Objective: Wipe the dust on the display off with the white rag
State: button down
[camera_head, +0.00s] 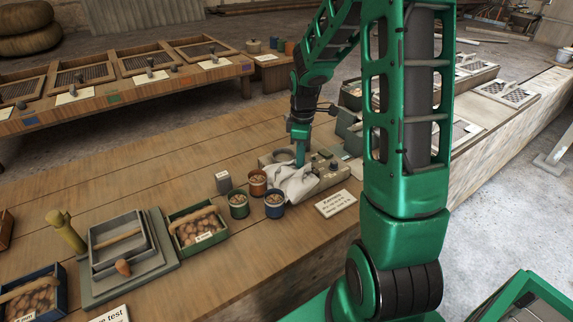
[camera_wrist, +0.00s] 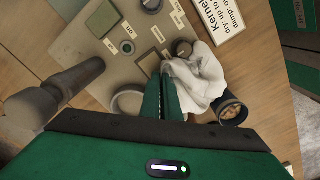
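The white rag (camera_head: 293,184) lies bunched over the near left part of a grey-beige instrument (camera_head: 328,180) on the bench. In the wrist view the rag (camera_wrist: 205,80) spreads right from my fingertips. My gripper (camera_wrist: 167,68) points down with its fingers close together, the rag's edge at their tips; it appears shut on the rag. My gripper (camera_head: 300,160) also shows in the head view. The instrument's panel has a square brownish window (camera_wrist: 149,63) just beside the fingertips and a greenish square (camera_wrist: 103,18) farther off. Which is the display, and where dust lies, I cannot tell clearly.
Blue (camera_head: 274,204), green (camera_head: 239,205) and brown (camera_head: 258,183) cups stand close left of the rag. A sign card (camera_head: 335,203) lies in front. A dark knob (camera_wrist: 183,48) and a dark handle-like part (camera_wrist: 60,90) are near my fingers.

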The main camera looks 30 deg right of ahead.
aim_at(286, 176)
jog(key=d, duration=0.2)
jog(key=shift+d, duration=0.4)
jog(key=a, duration=0.8)
jog(key=shift+s+a+f, duration=0.15)
jog(key=shift+a+f, duration=0.15)
notch_tip(286, 176, up, 11)
jog(key=shift+d+r, duration=0.15)
